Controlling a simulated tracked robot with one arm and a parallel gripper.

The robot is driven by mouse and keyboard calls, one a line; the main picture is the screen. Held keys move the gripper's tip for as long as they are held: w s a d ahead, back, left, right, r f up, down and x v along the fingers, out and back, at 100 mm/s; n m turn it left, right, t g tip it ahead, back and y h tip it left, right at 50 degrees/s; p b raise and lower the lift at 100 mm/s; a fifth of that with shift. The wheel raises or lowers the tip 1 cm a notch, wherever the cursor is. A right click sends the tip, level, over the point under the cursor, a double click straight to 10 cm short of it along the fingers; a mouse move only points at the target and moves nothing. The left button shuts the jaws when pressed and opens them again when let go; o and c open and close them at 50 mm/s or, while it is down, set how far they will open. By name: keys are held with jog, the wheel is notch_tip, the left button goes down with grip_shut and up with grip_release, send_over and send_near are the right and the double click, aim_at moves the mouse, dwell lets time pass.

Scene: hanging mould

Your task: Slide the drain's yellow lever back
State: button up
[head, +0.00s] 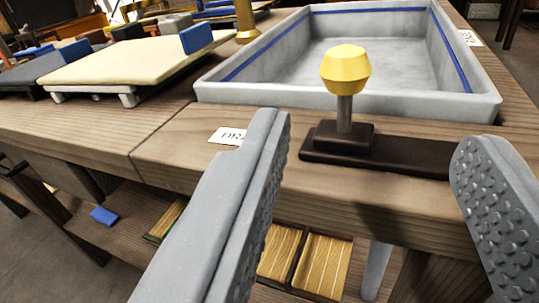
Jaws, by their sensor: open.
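The yellow lever knob (345,69) stands upright on a grey stem above a dark slide base (385,156) on the wooden bench. My gripper (372,160) is open, with one grey finger at the left and one studded finger at the right. The lever shows between the two fingers, farther off than they are, and neither finger appears to touch it. The right finger hides the right end of the dark base. A grey basin (340,100) with a blue line inside stands just behind the lever.
A label (227,135) lies left of the lever, partly hidden by my left finger. A cream board (125,68) with a blue block (196,38) lies at the left. A brass post (245,20) stands by the basin. Below the bench, a shelf (140,222) holds wooden boxes (320,265).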

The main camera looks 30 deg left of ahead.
aim_at(343, 59)
jog(key=b+x, duration=0.1)
jog(key=x, duration=0.3)
jog(key=b+x, duration=0.1)
jog(key=x, duration=0.3)
jog(key=a+b+x, duration=0.1)
jog(key=x, duration=0.4)
jog(key=shift+s+f, duration=0.1)
jog(key=shift+f, duration=0.1)
jog(key=shift+d, duration=0.1)
grip_shut()
